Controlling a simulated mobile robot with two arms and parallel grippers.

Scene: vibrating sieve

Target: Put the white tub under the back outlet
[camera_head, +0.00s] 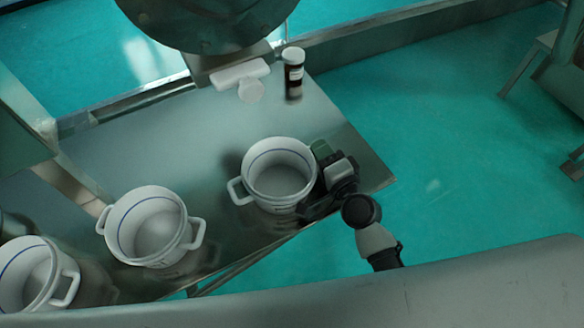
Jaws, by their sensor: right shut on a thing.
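A white tub (281,199) with a blue line inside and side handles is at the front right part of the metal table. It looks upright and empty. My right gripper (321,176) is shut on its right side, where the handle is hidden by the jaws. I cannot tell whether the tub touches the table. A round metal sieve body (205,22) hangs over the back of the table, with a metal outlet (213,66) below it, behind and left of the held tub. My left gripper is not in view.
Two more white tubs with handles stand at the left, one nearer the middle (117,216) and one at the corner (59,291). A white scoop-like piece (241,74) and a brown bottle with a white cap (293,74) are at the back. The table (180,140) is clear between.

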